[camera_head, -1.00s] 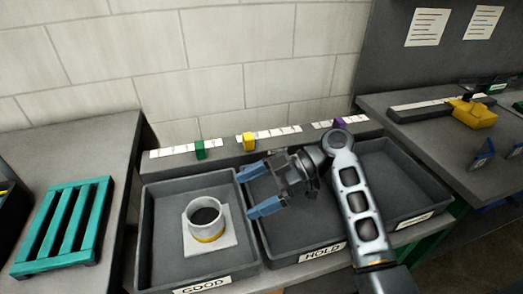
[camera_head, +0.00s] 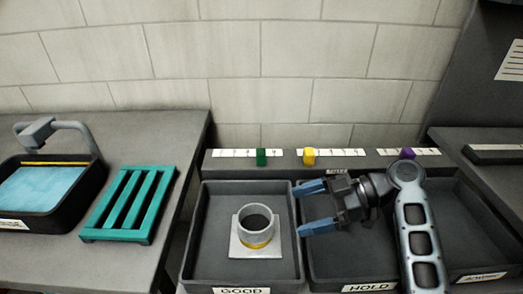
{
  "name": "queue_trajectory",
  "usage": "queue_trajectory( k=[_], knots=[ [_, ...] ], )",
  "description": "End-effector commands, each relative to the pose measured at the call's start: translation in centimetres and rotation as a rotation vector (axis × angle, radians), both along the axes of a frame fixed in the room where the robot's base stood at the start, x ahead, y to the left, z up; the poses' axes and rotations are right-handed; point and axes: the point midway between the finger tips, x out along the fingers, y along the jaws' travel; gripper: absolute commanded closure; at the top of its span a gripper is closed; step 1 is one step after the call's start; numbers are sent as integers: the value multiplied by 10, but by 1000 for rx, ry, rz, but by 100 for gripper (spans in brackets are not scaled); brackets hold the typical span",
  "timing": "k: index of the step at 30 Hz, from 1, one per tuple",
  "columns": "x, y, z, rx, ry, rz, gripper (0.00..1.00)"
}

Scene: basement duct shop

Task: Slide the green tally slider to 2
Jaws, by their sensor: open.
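The green tally slider (camera_head: 261,157) sits on a white marked scale strip (camera_head: 231,153) on the ledge behind the GOOD tray. It stands right of the middle of its strip; the numbers are too small to read. My gripper (camera_head: 307,206) is open and empty. Its blue fingers point left, over the border between the GOOD and HOLD trays, in front of and to the right of the green slider, apart from it.
A yellow slider (camera_head: 309,156) and a purple slider (camera_head: 407,153) stand on the same ledge. The GOOD tray (camera_head: 205,235) holds a grey ring on a square plate (camera_head: 256,228). A teal rack (camera_head: 128,205) and a black basin (camera_head: 60,212) are on the left table.

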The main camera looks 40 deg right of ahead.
Motion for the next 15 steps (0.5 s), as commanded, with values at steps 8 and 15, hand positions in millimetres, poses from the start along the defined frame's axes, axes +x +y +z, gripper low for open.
queue_trajectory(
  k=[8, 15],
  knots=[
    [4, -2, 0, -12, 7, 3, 12],
    [69, -24, 5, -194, 138, 27, 32]
  ],
)
